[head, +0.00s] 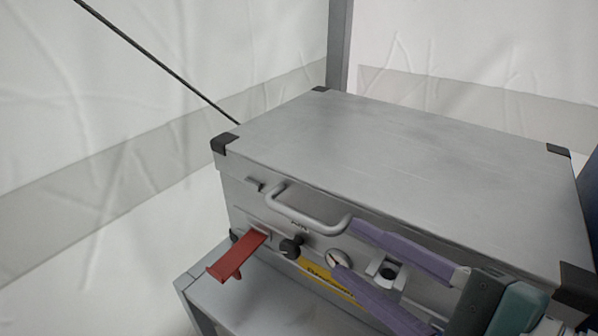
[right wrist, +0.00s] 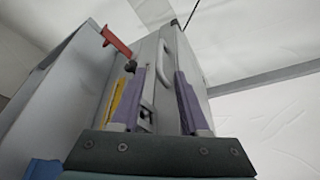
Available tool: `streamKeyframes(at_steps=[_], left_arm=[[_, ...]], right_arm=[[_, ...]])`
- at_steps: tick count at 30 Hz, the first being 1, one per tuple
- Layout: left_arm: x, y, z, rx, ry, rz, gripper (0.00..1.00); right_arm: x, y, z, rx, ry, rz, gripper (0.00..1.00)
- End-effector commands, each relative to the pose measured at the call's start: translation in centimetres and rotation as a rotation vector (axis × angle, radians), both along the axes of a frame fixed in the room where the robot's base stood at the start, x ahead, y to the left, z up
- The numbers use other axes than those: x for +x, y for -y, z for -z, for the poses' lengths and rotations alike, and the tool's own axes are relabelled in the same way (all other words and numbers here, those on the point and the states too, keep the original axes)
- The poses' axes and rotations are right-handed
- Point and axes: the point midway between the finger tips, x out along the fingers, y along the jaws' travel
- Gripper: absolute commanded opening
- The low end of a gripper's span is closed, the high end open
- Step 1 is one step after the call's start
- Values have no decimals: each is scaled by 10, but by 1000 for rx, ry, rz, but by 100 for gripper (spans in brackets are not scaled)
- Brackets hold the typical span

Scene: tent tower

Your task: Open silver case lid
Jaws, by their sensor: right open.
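The silver case (head: 400,145) has black corner caps, and its lid is shut. It also shows in the right wrist view (right wrist: 145,62). A grey handle (head: 305,212) is on its front, with a red lever (head: 238,256) sticking out below and left of it. A black knob (head: 291,247), a round gauge (head: 337,258) and a metal latch (head: 386,271) are also on the front. My right gripper (head: 345,246) is open, its purple fingers spread before the front face, right of the handle. My left gripper is out of view.
The case stands on a grey table (head: 225,300) with a bare strip in front. White tent walls (head: 100,130) and a grey pole (head: 339,45) are close behind. A dark blue thing (head: 590,205) is at the right edge.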

Motion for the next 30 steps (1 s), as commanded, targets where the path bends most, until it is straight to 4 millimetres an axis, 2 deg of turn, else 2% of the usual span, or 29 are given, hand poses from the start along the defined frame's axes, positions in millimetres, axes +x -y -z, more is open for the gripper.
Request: streamKeyframes(at_steps=[9, 15, 26, 30], left_arm=[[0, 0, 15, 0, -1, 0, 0], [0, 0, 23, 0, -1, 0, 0], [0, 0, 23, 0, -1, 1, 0], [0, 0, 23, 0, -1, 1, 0]], right_arm=[[47, -35, 13, 1, 4, -1, 45], [67, -49, 18, -1, 2, -2, 45], [71, -53, 18, -3, 1, -3, 45], [71, -52, 18, -3, 1, -3, 29]])
